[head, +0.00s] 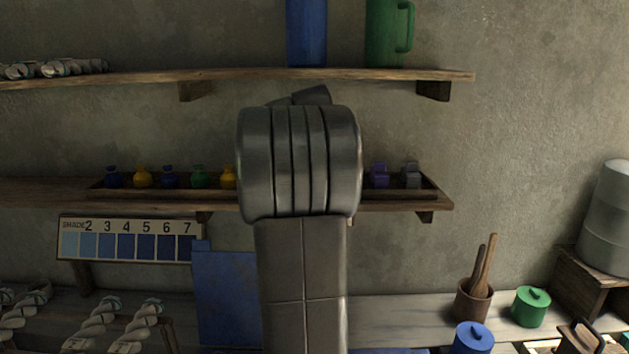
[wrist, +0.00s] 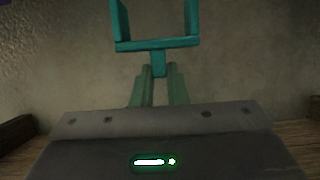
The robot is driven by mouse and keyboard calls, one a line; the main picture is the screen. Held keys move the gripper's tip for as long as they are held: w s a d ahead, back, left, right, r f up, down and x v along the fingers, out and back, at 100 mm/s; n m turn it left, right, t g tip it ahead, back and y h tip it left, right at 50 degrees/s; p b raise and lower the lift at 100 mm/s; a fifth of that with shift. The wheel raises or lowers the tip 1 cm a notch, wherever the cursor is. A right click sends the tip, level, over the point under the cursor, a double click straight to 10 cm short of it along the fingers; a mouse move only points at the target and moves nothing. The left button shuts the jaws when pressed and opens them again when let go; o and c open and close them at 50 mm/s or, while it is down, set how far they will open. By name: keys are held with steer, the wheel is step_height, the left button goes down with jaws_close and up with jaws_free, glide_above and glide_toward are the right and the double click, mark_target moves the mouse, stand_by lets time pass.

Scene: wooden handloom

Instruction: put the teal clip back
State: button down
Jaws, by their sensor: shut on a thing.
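The teal clip (wrist: 157,44) shows in the wrist view as a squared U shape with its opening upward and a short stem below. My gripper (wrist: 160,70) is shut on that stem, with one finger on each side. The clip stands out beyond the fingertips, with the plain wall behind it. In the head view my own arm hides the gripper and the clip. A long dark tray (head: 110,190) on the middle shelf holds small coloured items; my arm covers its middle part.
Purple (head: 379,175) and grey (head: 411,175) pieces stand at the tray's right end. Small bottles (head: 142,177) stand at its left. The upper shelf (head: 240,75) carries a blue vessel (head: 306,32) and a green jug (head: 383,35). A shade card (head: 125,240) sits below.

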steer(key=shift+w, duration=0.25)
step_height(320, 180, down, 10)
steer(key=shift+r+b, duration=0.1)
steer(key=shift+b, duration=0.35)
steer(key=shift+f, duration=0.2)
steer(key=c, duration=1.4)
jaws_free()
steer(key=shift+c, duration=0.2)
steer(key=shift+r, duration=0.2)
steer(key=b+v, duration=0.2)
steer(key=v, duration=1)
steer(key=shift+b, duration=0.35)
steer(key=shift+f, duration=0.1)
